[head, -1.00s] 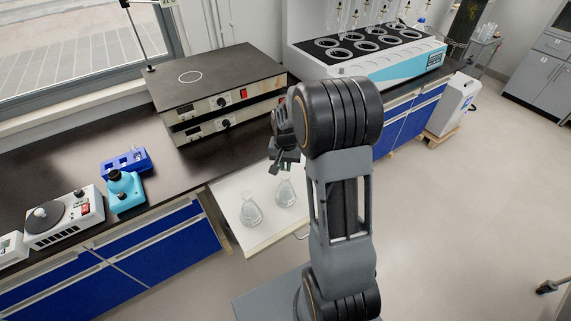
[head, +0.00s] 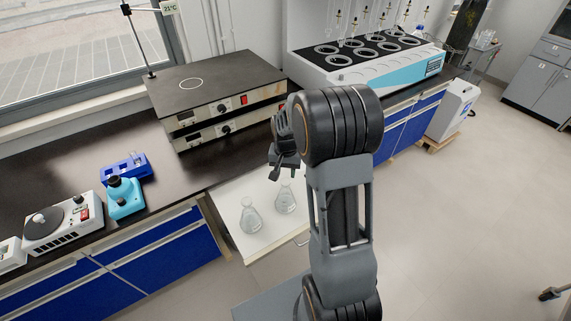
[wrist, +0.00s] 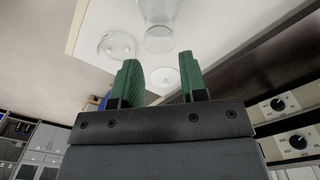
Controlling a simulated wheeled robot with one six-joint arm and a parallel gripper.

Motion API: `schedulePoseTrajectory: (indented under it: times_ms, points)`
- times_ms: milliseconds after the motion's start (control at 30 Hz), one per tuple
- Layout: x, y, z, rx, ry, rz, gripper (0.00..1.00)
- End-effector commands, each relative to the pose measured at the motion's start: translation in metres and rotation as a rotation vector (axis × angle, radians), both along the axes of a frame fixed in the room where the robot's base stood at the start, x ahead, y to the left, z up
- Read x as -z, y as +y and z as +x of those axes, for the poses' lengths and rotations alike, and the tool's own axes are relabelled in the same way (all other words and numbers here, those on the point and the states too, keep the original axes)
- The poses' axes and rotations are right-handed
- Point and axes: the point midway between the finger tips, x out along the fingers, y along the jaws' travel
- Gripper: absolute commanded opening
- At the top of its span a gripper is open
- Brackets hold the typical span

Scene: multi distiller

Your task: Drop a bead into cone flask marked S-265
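Two clear conical flasks, one at left (head: 251,218) and one at right (head: 285,199), stand upright on a white pull-out board (head: 262,243). I cannot read S-265 or any other label on them. My gripper (head: 284,166) is above the right flask in the head view, partly hidden by my arm. In the wrist view its green fingers (wrist: 160,82) are apart, with no bead visible between them. Clear glassware shows beyond the fingers, one piece at left (wrist: 117,48) and one at upper centre (wrist: 159,38); another round glass outline appears in the gap.
The dark bench (head: 75,163) carries stacked hotplates (head: 215,95), a blue rack (head: 126,165), a turquoise device (head: 124,196) and a white stirrer (head: 64,224). A white multi-place heating unit (head: 370,65) stands at the back. Open floor (head: 460,220) lies to the right.

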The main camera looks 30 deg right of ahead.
Motion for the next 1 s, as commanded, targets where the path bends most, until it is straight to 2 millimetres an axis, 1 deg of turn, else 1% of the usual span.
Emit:
schedulePoseTrajectory:
  times_ms: [167,400,600,800,1000]
  points:
    - [-0.021,0.000,0.001,0.000,-0.006,-0.002,0.39]
    - [-0.071,0.000,0.001,0.000,-0.007,-0.002,0.39]
    - [-0.106,0.000,0.001,0.000,-0.004,-0.001,0.39]
    - [-0.128,0.000,0.001,0.000,-0.003,-0.001,0.39]
    - [-0.136,0.000,0.000,0.000,-0.001,-0.001,0.39]
